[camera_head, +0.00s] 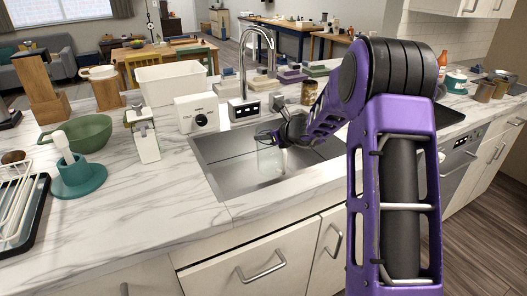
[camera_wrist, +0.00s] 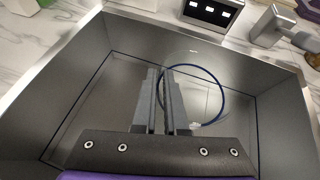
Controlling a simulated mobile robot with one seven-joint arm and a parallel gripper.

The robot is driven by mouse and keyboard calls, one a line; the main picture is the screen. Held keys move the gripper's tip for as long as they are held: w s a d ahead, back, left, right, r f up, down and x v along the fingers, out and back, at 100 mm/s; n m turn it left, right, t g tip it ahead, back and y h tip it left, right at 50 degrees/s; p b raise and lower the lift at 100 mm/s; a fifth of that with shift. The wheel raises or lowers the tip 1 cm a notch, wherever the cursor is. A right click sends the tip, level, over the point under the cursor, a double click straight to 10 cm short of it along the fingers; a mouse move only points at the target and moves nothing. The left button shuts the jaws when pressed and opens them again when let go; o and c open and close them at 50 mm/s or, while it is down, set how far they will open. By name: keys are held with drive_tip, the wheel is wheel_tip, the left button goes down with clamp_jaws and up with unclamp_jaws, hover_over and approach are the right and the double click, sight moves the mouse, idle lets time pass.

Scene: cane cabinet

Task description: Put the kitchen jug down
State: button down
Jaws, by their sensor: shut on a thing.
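The kitchen jug (camera_head: 268,160) is clear glass with a blue rim. It is upright, or nearly so, inside the sink basin. In the wrist view its blue rim (camera_wrist: 224,92) shows as a ring just right of and beyond my fingers. My gripper (camera_head: 279,137) is at the jug's upper right in the head view. In the wrist view its two dark fingers (camera_wrist: 165,98) are close together, shut on the jug near its rim. The sink (camera_head: 215,163) is grey metal. I cannot tell whether the jug's base touches the sink floor.
The faucet (camera_head: 245,65) rises behind the sink. A white boxy appliance (camera_head: 197,112) and a white soap bottle (camera_head: 146,140) stand left of it. A green bowl (camera_head: 88,134) and a dish rack (camera_head: 20,215) are farther left. The marble counter (camera_head: 165,205) is clear at its front.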

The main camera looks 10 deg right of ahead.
drive_tip(key=shift+f+b, duration=0.35)
drive_tip(key=shift+f, duration=1.5)
drive_tip(key=shift+f, duration=0.15)
drive_tip(key=c, duration=1)
unclamp_jaws()
drive_tip(key=shift+o, duration=0.2)
drive_tip(key=shift+s+d+r, duration=0.1)
drive_tip(key=shift+s+r, duration=0.05)
drive_tip(key=shift+r, duration=0.2)
approach(262, 146)
drive_tip(key=shift+p+v, duration=0.3)
drive_tip(key=shift+v, duration=0.9)
